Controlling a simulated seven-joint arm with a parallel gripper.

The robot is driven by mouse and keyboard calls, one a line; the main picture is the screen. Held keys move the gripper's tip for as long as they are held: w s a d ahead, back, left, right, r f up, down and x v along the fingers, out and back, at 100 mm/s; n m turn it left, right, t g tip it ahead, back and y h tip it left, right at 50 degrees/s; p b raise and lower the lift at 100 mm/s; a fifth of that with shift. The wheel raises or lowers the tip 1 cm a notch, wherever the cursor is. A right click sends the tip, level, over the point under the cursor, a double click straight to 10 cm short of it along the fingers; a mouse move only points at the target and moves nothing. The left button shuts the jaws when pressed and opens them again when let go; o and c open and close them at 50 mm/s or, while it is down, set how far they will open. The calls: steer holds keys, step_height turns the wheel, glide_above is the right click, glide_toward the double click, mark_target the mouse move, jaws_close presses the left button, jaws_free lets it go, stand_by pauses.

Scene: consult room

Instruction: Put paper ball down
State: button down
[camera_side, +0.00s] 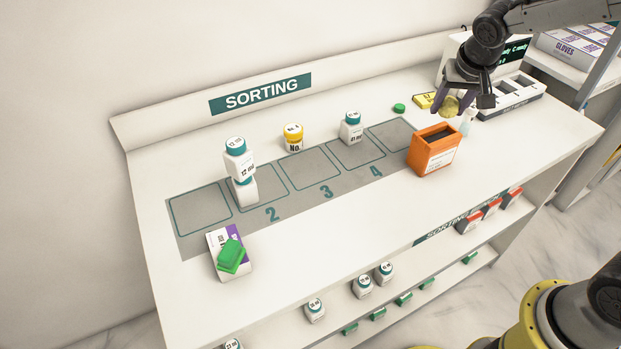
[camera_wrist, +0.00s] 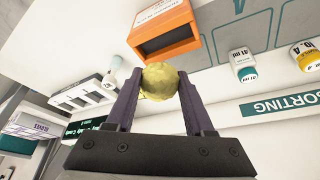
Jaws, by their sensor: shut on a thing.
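The paper ball (camera_side: 449,106) is yellow and crumpled. My gripper (camera_side: 453,100) is shut on it and holds it above the right part of the table, behind the orange box. In the wrist view the ball (camera_wrist: 159,81) sits between the two purple fingers of my gripper (camera_wrist: 160,88). The orange box (camera_side: 434,151) stands upright with a dark open top, in front of my gripper. It also shows in the wrist view (camera_wrist: 165,36), just beyond the ball. The ball's height above the table is hard to tell.
A yellow item (camera_side: 424,100) and a green cap (camera_side: 399,108) lie left of my gripper. A white tray unit (camera_side: 510,97) stands to the right. Several bottles, one a yellow-capped bottle (camera_side: 293,137), stand around the grey sorting mat (camera_side: 196,208). A green item (camera_side: 231,257) lies on a box at front left.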

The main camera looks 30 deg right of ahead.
steer(key=s+a+n+y, duration=0.3)
steer(key=a+n, duration=0.4)
steer(key=a, duration=1.7)
glide_toward(296, 178)
steer(key=shift+w+d+f+t, duration=0.1)
steer(key=shift+w+f+t, duration=0.2)
steer(key=shift+w+f, duration=0.35)
steer(key=shift+x, duration=0.85)
steer(key=shift+f, duration=1.45)
steer(key=shift+f, duration=0.1)
steer(key=shift+c, duration=1.4)
jaws_free()
